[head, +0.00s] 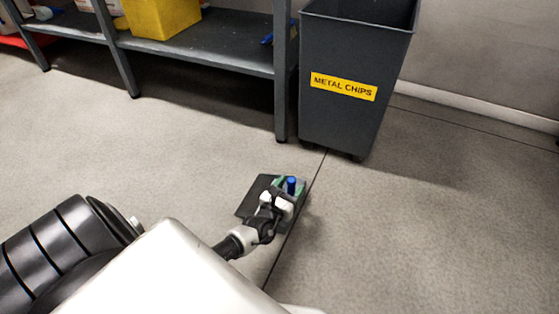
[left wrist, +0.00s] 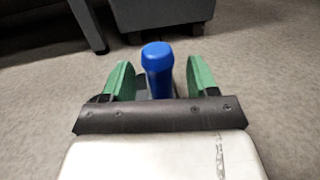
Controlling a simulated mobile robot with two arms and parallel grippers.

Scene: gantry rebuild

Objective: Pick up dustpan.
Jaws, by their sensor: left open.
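The dustpan (head: 251,203) lies on the floor in the head view, with a dark flat pan and a blue handle (head: 291,185) that points up. My left gripper (head: 287,187) is over it and covers part of the pan. In the left wrist view the blue handle (left wrist: 158,68) stands between the two green fingers of my left gripper (left wrist: 158,80). The fingers are open, with a gap visible on each side of the handle. The pan itself is mostly hidden in the left wrist view. My right gripper is not in view.
A dark grey bin (head: 345,115) labelled METAL CHIPS stands just beyond the dustpan. A metal shelf (head: 200,50) with a yellow box (head: 160,15) is at the back left, its leg next to the bin. The floor to the right is clear.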

